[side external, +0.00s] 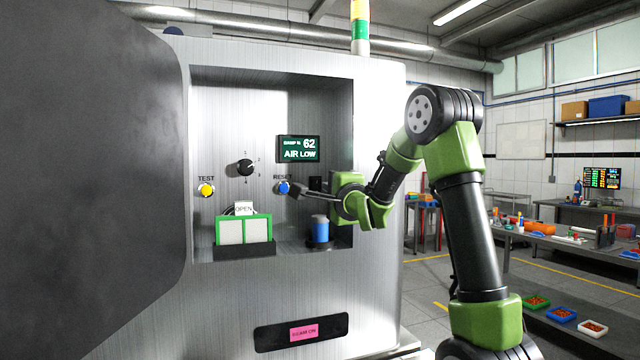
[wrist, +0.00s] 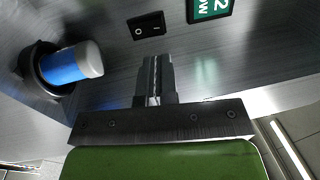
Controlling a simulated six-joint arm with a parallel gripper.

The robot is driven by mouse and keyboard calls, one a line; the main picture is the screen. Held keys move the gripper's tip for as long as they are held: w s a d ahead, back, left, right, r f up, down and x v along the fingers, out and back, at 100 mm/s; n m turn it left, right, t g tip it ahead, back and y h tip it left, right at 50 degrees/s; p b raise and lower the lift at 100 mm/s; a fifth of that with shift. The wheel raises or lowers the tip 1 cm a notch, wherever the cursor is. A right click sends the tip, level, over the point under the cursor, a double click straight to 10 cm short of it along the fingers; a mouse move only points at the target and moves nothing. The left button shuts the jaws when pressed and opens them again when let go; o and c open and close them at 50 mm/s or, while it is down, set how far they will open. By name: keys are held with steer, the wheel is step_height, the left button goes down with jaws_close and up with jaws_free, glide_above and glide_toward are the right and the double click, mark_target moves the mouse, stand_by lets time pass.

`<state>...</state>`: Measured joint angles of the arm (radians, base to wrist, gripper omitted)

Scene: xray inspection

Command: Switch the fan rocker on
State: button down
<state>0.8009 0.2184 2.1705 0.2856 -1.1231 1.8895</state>
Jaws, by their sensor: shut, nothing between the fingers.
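The fan rocker is a small black rocker switch (wrist: 147,24) with a white circle and a white line on its face. In the wrist view it is at the top centre, just beyond my fingertips. In the side view, a dark patch (side external: 316,183) right of the RESET button is likely the same rocker. I cannot tell which side is pressed in. My gripper (wrist: 155,65) is shut and empty, with its fingers pointing at the panel below the rocker. In the side view, my gripper (side external: 297,190) reaches into the recess, close to the RESET button. I see no clear contact with the rocker.
A blue cylinder (side external: 320,229) with a pale cap stands in a black holder below my gripper. The blue RESET button (side external: 283,187), black knob (side external: 245,167), yellow TEST button (side external: 206,190) and AIR LOW display (side external: 298,149) are nearby. A green-framed box (side external: 243,230) sits lower left.

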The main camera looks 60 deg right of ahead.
mark_target(316, 180)
steer(key=x, duration=0.7)
steer(key=shift+w+d, duration=0.1)
steer(key=shift+w+d+r, duration=0.1)
steer(key=shift+d, duration=0.05)
stand_by(0.3)
steer(key=s+a+r, duration=0.2)
steer(key=s+a, duration=0.7)
steer(key=a, duration=0.1)
steer(key=shift+s, duration=0.4)
